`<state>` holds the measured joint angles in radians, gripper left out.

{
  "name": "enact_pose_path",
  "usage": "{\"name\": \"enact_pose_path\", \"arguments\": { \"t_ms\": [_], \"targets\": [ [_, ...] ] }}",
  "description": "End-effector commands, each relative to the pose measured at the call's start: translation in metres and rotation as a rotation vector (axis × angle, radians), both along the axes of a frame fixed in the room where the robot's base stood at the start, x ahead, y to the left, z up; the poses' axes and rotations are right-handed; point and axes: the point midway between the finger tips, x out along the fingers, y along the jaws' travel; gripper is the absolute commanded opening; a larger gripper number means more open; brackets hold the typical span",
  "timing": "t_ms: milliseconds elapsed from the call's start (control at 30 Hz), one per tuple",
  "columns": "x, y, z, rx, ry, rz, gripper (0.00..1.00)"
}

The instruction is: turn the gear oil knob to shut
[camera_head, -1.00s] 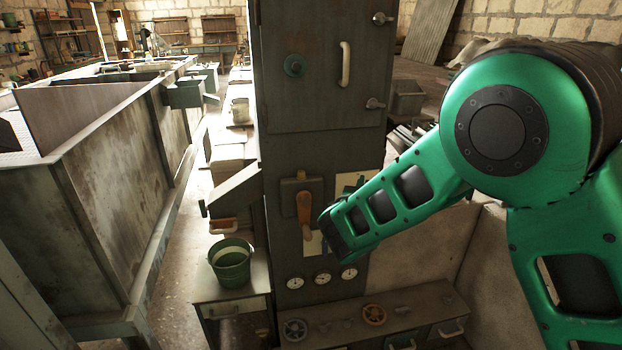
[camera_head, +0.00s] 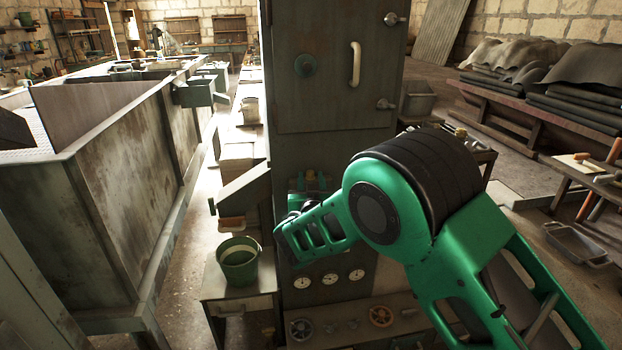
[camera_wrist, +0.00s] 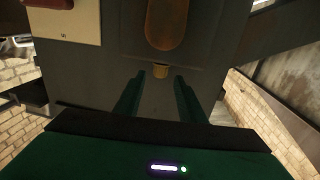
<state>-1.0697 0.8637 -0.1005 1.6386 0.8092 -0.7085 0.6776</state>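No readable label marks the gear oil knob. A small tan knob (camera_wrist: 161,71) shows in the wrist view at the edge of a dark plate, beside an orange-brown lever handle (camera_wrist: 166,20). My gripper (camera_wrist: 159,78) is open; its two dark green fingers point at the cabinet on either side of the small knob in the picture. I cannot tell whether they touch it. In the head view my arm covers the lever and the small knob.
Several gauges (camera_head: 329,279) sit below my arm. A dark handwheel (camera_head: 300,328) and a brown handwheel (camera_head: 381,316) are on the low ledge. A green bucket (camera_head: 238,262) stands on a side table at left. A pale card (camera_wrist: 65,20) is beside the lever.

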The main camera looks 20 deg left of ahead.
Motion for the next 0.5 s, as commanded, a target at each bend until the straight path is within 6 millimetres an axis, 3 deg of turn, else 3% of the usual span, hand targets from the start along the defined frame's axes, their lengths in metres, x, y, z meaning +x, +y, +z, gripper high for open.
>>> {"name": "enact_pose_path", "arguments": {
  "t_ms": [200, 500],
  "targets": [
    [0.016, 0.007, 0.000, -0.001, -0.001, 0.000, 0.36],
    [0.018, 0.008, 0.000, 0.000, 0.000, 0.000, 0.36]
  ]
}}
